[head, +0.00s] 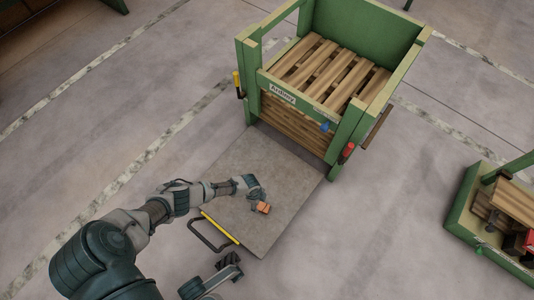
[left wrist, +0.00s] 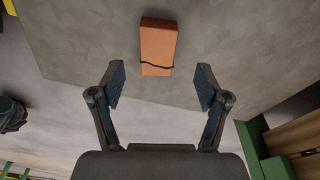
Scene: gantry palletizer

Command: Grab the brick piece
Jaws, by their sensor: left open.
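The brick piece (head: 263,207) is a small orange block on the grey plate (head: 285,190) in front of the green frame. In the left wrist view the brick (left wrist: 158,45) lies ahead of the fingertips, between their lines, with a dark line across its lower part. My left gripper (head: 256,194) is just beside the brick in the head view. In the left wrist view its two fingers (left wrist: 160,85) are spread wide with nothing between them.
A green frame (head: 339,149) holding wooden pallets (head: 330,68) stands behind the plate. A black handle with a yellow bar (head: 220,226) is at the plate's front left edge. Another green-framed unit (head: 462,205) stands at the right. The plate around the brick is clear.

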